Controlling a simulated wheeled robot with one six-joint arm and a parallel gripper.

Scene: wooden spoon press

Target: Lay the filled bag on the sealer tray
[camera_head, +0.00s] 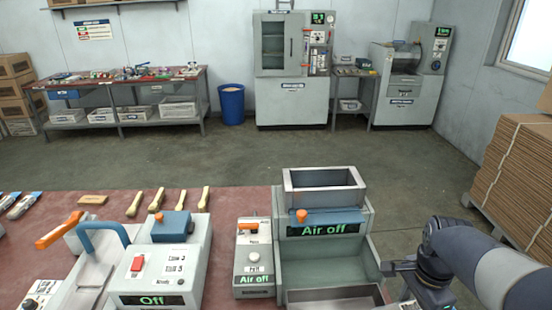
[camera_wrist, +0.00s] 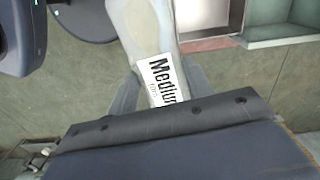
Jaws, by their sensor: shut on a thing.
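My gripper (camera_wrist: 160,90) is shut on a pale, translucent bag (camera_wrist: 145,25) with a white label reading "Medium". The bag runs up and away between the fingers in the wrist view; how full it is I cannot tell. In the head view my wrist is at the lower right, beside the grey "Air off" machine, and the bag cannot be made out there. The sealer (camera_head: 150,272), with a blue handle, a red switch and an "Off" display, stands at the lower left. Its pale tray (camera_head: 92,274) looks empty and is partly cut off below.
The "Air off" machine (camera_head: 322,248) and a small control box (camera_head: 254,262) stand between my gripper and the sealer. Several wooden spoons (camera_head: 156,200) lie behind the sealer on the red table (camera_head: 235,200). Stacked cardboard (camera_head: 515,170) is at the right.

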